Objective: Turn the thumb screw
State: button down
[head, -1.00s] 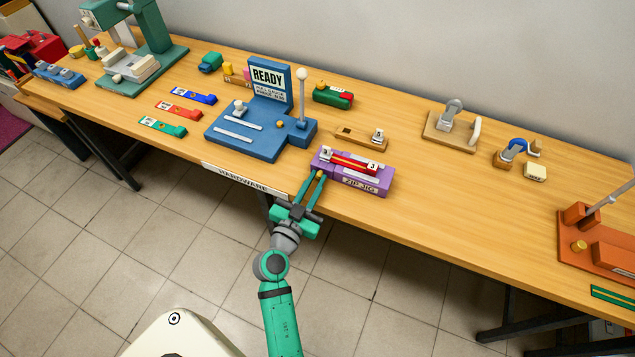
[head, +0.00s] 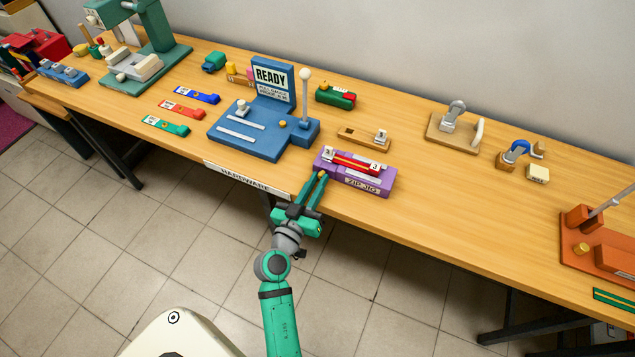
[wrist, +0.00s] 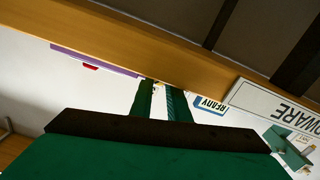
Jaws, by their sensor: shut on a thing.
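The purple zip jig (head: 376,191) sits at the table's front edge, with a red strip (head: 357,163) and white end blocks on top. A small brass thumb screw (head: 322,174) shows at the jig's left end, mostly hidden by my fingers. My gripper (head: 320,178) reaches up from the front and is shut on the thumb screw. In the wrist view, my green fingers (wrist: 161,86) point at a small yellowish spot near the table edge, and part of the purple jig (wrist: 95,60) shows to their left. The screw's turn angle cannot be made out.
A blue gauge stand (head: 262,144) with a READY sign and a white-knobbed lever stands left of the jig. A wooden block (head: 358,138) lies behind it. A HARDWARE label (head: 245,180) runs along the front edge.

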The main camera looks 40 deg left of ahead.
jog(key=shift+f, duration=0.1)
jog(key=c, duration=1.7)
grip_release()
jog(key=v, duration=1)
jog(key=shift+s, duration=0.4)
